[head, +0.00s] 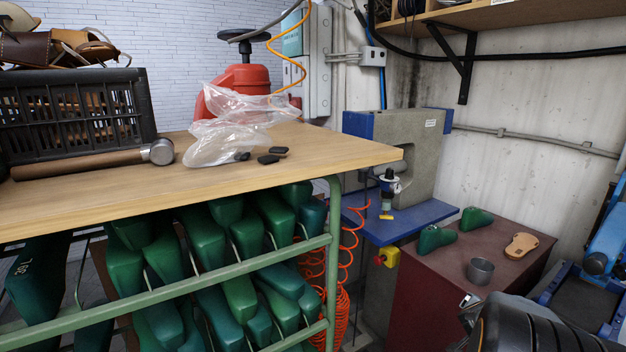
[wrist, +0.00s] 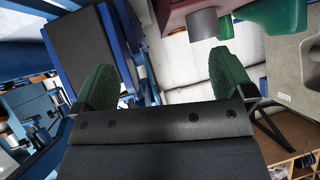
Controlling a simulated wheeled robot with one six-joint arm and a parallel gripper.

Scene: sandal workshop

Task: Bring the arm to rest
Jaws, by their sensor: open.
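My gripper (wrist: 165,82) shows in the wrist view with its two green ribbed fingers wide apart. Nothing is between them. The wrist picture is tilted and looks past the edge of a dark red cabinet, with a grey metal cup (wrist: 203,25) and a green shoe last (wrist: 285,15) at its top. In the head view, a black part of my arm (head: 535,325) fills the bottom right corner, in front of the cabinet (head: 425,300). The fingers cannot be made out clearly there.
The cabinet top holds the cup (head: 480,271), green lasts (head: 435,238) and a tan sole (head: 520,245). A blue-and-grey press (head: 418,150) stands behind. A wooden bench (head: 330,150) with a crate (head: 75,115) and hammer (head: 161,151) is at left. Blue machinery (head: 608,245) stands at right.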

